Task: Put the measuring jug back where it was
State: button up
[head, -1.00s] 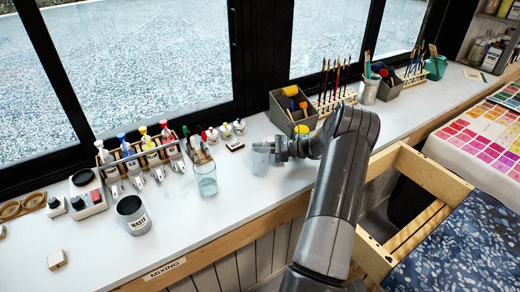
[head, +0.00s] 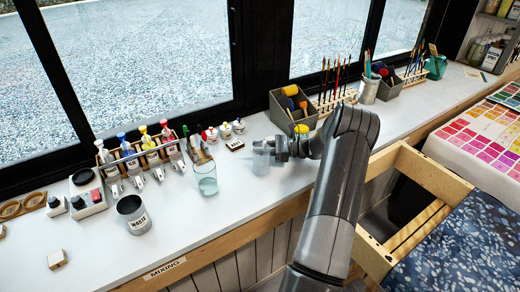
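The measuring jug (head: 261,161) is a small, clear vessel at the middle of the white counter. It looks upright, at or very close to the counter top; I cannot tell whether its base touches. My gripper (head: 272,149) reaches in from the right, low over the counter, and appears shut on the jug's right side. The fingertips are small and partly hidden by the jug and my own wrist.
A glass jar with brushes (head: 206,179) stands left of the jug. A grey waste cup (head: 133,214) and a rack of paint bottles (head: 142,157) are farther left. A grey sponge caddy (head: 290,112) stands behind my gripper.

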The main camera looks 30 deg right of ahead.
jog(key=v, duration=1.2)
jog(key=s+a+r+n+g+h, duration=0.35)
jog(key=a+r+n+h, duration=0.2)
jog(key=a+r, duration=0.45)
jog(key=s+a+r+n+g+h, duration=0.2)
jog(key=a+r+n+g+h, duration=0.25)
jog(key=a+r+n, duration=0.55)
jog(key=s+a+n+t+h, duration=0.3)
jog(key=s+a+n, duration=0.6)
jog(key=s+a, duration=1)
jog(key=shift+s+r+t+h, duration=0.3)
jog(key=shift+s+r+h, duration=0.15)
jog(key=shift+s+h, duration=0.45)
